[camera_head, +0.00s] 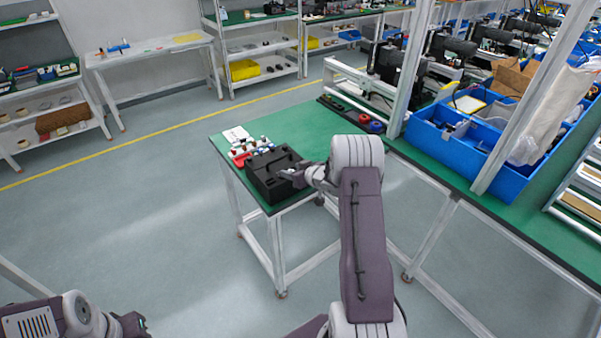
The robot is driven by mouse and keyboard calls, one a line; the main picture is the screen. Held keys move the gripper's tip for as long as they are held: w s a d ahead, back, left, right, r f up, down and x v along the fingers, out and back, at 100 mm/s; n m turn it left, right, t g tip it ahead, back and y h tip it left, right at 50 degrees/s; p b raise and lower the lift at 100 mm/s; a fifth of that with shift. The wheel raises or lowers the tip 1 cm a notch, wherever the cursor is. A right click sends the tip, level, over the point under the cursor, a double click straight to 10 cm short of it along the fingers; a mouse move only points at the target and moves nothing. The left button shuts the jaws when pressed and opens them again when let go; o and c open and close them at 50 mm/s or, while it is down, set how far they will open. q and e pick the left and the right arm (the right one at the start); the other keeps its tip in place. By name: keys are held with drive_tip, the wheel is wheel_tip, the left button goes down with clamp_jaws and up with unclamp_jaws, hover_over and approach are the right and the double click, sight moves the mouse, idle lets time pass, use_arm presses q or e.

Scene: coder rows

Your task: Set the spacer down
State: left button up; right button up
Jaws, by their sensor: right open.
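A black holder block (262,186) with recesses sits at the near left corner of the green-topped table (300,121). My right gripper (284,173) is open at the block's right side, over its upper face. I cannot make out a spacer for sure; the jaws and the block's recesses are too small and dark to tell. My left gripper (135,325) is low at the bottom left, away from the table, over the floor. I cannot tell whether its jaws are apart.
A red tray with small parts (243,156) and a white sheet (236,135) lie behind the block. Red and blue round items (370,124) sit at the table's far right. Blue bins (462,147) stand on the bench to the right. The table's middle is clear.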

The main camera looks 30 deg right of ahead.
drive_tip(key=a+v, duration=0.1)
drive_tip(key=v, duration=1.1)
drive_tip(key=shift+d+r+b, duration=0.25)
drive_tip(key=shift+d+b, duration=0.15)
drive_tip(key=shift+d, duration=0.05)
